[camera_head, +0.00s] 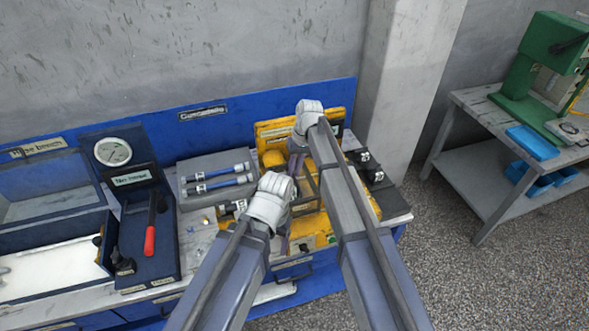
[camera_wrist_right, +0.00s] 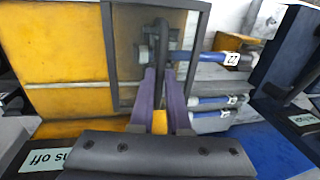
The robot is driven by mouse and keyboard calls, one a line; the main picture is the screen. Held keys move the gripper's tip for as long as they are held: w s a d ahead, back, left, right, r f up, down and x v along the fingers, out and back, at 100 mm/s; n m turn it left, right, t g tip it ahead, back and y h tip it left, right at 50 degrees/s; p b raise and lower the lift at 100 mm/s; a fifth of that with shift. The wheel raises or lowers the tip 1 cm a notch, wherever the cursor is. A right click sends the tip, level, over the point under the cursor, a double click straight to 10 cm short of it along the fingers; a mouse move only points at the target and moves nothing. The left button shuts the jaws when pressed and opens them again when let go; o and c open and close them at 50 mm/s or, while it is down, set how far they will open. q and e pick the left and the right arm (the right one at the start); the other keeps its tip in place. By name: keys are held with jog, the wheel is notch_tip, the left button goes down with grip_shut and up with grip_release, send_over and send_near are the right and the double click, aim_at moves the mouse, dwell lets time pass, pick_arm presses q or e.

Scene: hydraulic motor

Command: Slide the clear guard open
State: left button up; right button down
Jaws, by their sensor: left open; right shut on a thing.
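The clear guard (camera_head: 307,187) is a see-through pane in a dark frame on the yellow machine (camera_head: 358,196). In the right wrist view, the guard's pane (camera_wrist_right: 127,55) stands in front of the yellow body. My right gripper (camera_head: 298,163) is at the guard's far side, and its purple fingers (camera_wrist_right: 163,88) are shut on a grey upright bar that looks like the guard's handle (camera_wrist_right: 161,38). My left gripper (camera_head: 287,238) is open and empty near the front of the machine. My arms hide much of the guard and machine in the head view.
Blue-and-grey cylinders (camera_head: 218,180) lie on a grey rack left of the machine. A gauge panel (camera_head: 113,152) and a red-handled lever (camera_head: 150,238) stand further left. Black fittings (camera_head: 368,165) are at the right. A wall closes the back.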

dwell(0.5)
jog(key=w+d, duration=0.2)
jog(key=d, duration=0.5)
jog(key=w+d, duration=0.3)
jog(key=d, duration=0.5)
jog(key=shift+d, duration=0.15)
jog(key=c, duration=0.9)
grip_release()
jog(key=r+p, duration=0.2)
jog(key=d+r+p, duration=0.1)
jog(key=r+p, duration=0.4)
jog(key=shift+w+d+r+p, duration=0.2)
jog(key=shift+r+p, duration=0.1)
